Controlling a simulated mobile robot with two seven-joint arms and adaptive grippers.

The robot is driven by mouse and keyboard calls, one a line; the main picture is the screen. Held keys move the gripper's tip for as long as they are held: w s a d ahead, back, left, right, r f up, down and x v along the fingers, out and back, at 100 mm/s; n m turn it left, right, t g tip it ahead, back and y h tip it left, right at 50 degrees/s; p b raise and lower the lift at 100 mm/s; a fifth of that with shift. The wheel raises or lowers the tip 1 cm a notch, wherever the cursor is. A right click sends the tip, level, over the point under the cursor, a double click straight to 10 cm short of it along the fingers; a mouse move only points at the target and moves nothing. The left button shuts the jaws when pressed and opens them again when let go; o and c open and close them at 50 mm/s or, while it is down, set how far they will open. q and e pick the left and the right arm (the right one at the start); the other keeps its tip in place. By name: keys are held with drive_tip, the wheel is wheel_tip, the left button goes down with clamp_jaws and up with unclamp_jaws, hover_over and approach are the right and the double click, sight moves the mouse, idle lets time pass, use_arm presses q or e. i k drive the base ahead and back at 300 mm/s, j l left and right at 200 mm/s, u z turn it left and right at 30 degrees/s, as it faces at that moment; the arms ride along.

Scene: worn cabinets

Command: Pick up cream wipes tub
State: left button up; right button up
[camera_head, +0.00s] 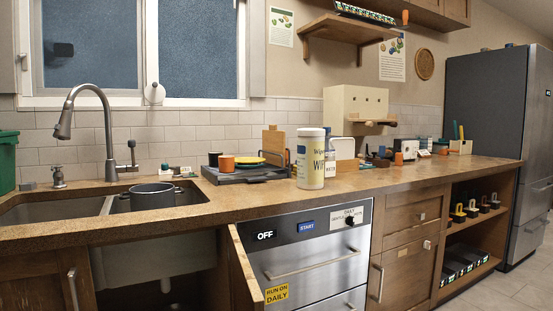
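The cream wipes tub (311,160) stands upright on the brown countertop (390,181), right of the dish rack and above the dishwasher. It has a cream body, a pale lid and dark lettering on its label. Its front is unobstructed. Neither of my grippers shows in the head view.
A dark dish rack (243,172) with cups and a cutting board stands left of the tub. A white-labelled bottle (329,152) is close behind it at right. The sink holds a grey pot (152,196). A cabinet door (244,272) stands open beside the dishwasher (312,260).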

sight(310, 142)
drive_tip(key=i+l+u, duration=0.15)
drive_tip(key=l, duration=0.2)
drive_tip(key=i+l+u, duration=0.1)
drive_tip(key=l, duration=0.25)
drive_tip(key=i+l+u, duration=0.15)
drive_tip(key=l, duration=0.25)
drive_tip(key=i+l, duration=0.1)
drive_tip(key=l, duration=0.25)
drive_tip(key=i+l, duration=0.1)
drive_tip(key=l, duration=0.3)
drive_tip(key=i+l+u, duration=0.1)
drive_tip(key=l, duration=0.25)
